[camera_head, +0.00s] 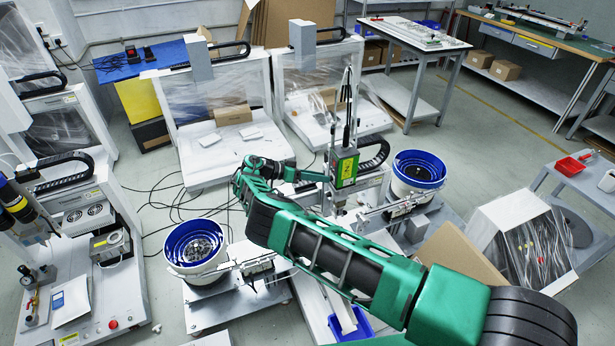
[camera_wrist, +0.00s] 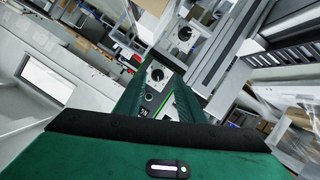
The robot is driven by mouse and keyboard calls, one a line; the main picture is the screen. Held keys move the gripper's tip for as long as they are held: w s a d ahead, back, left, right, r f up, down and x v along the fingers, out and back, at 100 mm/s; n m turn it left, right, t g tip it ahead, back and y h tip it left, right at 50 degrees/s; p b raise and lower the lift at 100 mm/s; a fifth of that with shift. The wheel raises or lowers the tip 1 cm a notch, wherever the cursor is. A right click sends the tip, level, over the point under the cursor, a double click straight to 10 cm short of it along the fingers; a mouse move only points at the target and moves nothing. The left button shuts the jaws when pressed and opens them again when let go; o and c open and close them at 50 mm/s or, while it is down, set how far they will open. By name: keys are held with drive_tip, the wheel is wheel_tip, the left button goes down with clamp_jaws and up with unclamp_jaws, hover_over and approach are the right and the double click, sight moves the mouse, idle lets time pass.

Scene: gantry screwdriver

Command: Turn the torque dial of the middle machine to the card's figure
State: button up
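The middle machine (camera_head: 345,196) stands near the centre of the head view. A green-edged unit on it bears a yellow card (camera_head: 347,170) with a dark mark too small to read. My gripper (camera_head: 326,177) is close to this unit's left side, at the end of my green arm. In the wrist view its two green fingers (camera_wrist: 158,82) are apart. A dark round dial (camera_wrist: 157,73) on a light panel shows between the fingertips; I cannot tell whether they touch it. The dial's setting is unreadable.
A second dark round part (camera_wrist: 185,33) lies beyond the fingers. Blue-lined bowl feeders stand left (camera_head: 195,248) and right (camera_head: 418,170) of the machine. A box with clear film (camera_head: 525,240) stands at the right. Cables (camera_head: 165,205) trail over the floor at left.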

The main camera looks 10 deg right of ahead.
drive_tip(key=v, duration=1)
drive_tip(key=shift+w+a, duration=0.2)
drive_tip(key=shift+w, duration=0.2)
drive_tip(key=shift+f, duration=0.15)
drive_tip(key=s+d+n+t+y, duration=0.1)
drive_tip(key=s+n+t, duration=0.2)
drive_tip(key=n, duration=1.1)
drive_tip(key=s+d+n+t, duration=0.1)
drive_tip(key=s+n+t, duration=0.2)
drive_tip(key=n, duration=1.1)
drive_tip(key=x, duration=1.1)
drive_tip(key=shift+s+f+g, duration=0.25)
drive_tip(key=shift+g, duration=0.05)
clamp_jaws()
